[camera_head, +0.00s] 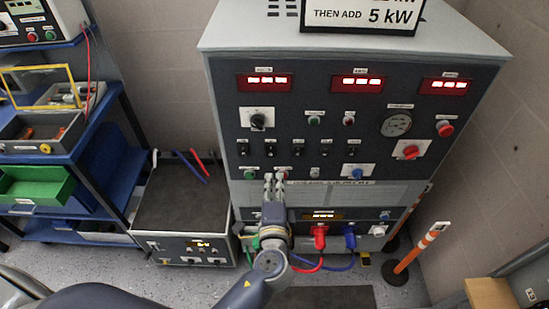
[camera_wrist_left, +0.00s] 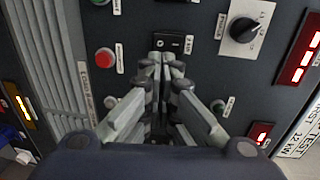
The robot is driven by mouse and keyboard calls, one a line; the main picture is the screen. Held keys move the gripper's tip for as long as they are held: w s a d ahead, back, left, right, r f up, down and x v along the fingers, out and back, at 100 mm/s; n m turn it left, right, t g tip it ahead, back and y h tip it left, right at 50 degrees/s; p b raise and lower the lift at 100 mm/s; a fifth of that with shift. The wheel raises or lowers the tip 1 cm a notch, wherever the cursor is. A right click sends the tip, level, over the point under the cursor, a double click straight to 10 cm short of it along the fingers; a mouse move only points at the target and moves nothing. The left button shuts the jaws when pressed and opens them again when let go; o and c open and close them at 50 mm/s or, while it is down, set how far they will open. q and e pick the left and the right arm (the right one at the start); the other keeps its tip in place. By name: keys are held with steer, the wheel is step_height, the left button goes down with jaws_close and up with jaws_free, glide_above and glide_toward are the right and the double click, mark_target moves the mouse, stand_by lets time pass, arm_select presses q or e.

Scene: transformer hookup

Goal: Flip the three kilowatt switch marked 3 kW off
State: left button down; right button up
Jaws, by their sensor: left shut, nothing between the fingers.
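A row of small black switches runs across the dark panel (camera_head: 400,90) in the head view. In the left wrist view a black rocker switch (camera_wrist_left: 172,42) lies just beyond my fingertips; it seems to be the second from the left (camera_head: 270,147) in the head view. Its label ends in kW, but the number is hard to read, and I cannot tell its position. My left gripper (camera_head: 275,178) is shut and empty, pointing at the panel just below the row. It shows close to the switch in the left wrist view (camera_wrist_left: 160,80); contact is unclear. My right gripper is out of view.
A black rotary knob (camera_head: 257,120) sits above the row. A red button (camera_wrist_left: 103,57) is close to my fingers. Red and blue plugs (camera_head: 320,234) with cables stick out lower down. An orange-striped post (camera_head: 422,246) stands at the right, a blue shelf (camera_head: 92,128) at the left.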

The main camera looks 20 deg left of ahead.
mark_target(275, 155)
arm_select(q)
steer(key=p+x, duration=0.1)
steer(key=x, duration=0.5)
steer(key=shift+w+a+p, duration=0.15)
steer(key=shift+w+p, duration=0.15)
steer(key=shift+w, duration=0.05)
steer(key=shift+x, duration=0.75)
steer(key=shift+f, duration=0.1)
steer(key=shift+w+f+b, duration=0.2)
steer(key=shift+f+b, duration=0.2)
steer(key=shift+b, duration=0.85)
steer(key=shift+r+t, duration=0.3)
steer(key=shift+r, duration=0.05)
